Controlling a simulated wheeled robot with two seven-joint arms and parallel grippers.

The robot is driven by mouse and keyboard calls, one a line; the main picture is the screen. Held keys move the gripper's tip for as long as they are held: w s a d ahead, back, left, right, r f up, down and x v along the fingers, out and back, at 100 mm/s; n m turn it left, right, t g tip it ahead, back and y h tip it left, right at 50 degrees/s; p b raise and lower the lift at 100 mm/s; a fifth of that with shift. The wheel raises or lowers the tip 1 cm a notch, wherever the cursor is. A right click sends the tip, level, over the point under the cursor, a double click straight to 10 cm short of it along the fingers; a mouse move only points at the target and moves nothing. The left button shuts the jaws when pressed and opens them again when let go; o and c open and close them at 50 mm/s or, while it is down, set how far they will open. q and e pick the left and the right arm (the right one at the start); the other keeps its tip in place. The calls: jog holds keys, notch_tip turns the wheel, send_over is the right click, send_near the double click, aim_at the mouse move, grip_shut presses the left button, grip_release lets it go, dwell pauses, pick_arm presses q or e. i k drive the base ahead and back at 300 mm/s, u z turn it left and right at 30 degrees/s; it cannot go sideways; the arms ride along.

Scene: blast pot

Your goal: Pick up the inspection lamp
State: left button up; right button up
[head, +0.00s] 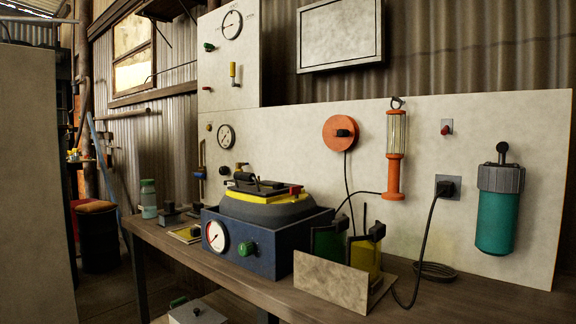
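The inspection lamp (395,158) hangs upright from a hook on the pale wall panel, right of centre. It has an orange handle at the bottom and a clear caged tube above. A black cable runs from near its handle down to the left, behind the bench objects. Neither of my grippers shows in the head view.
A wooden bench (440,296) stands below. It bears a blue blast pot (268,245) with a gauge, and a pale upright plate (330,283) before green and yellow containers. An orange reel (340,133), a plug socket (447,187) and a teal canister (497,222) flank the lamp.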

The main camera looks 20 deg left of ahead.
aim_at(394, 132)
jog(key=u, duration=0.9)
jog(key=i, duration=0.9)
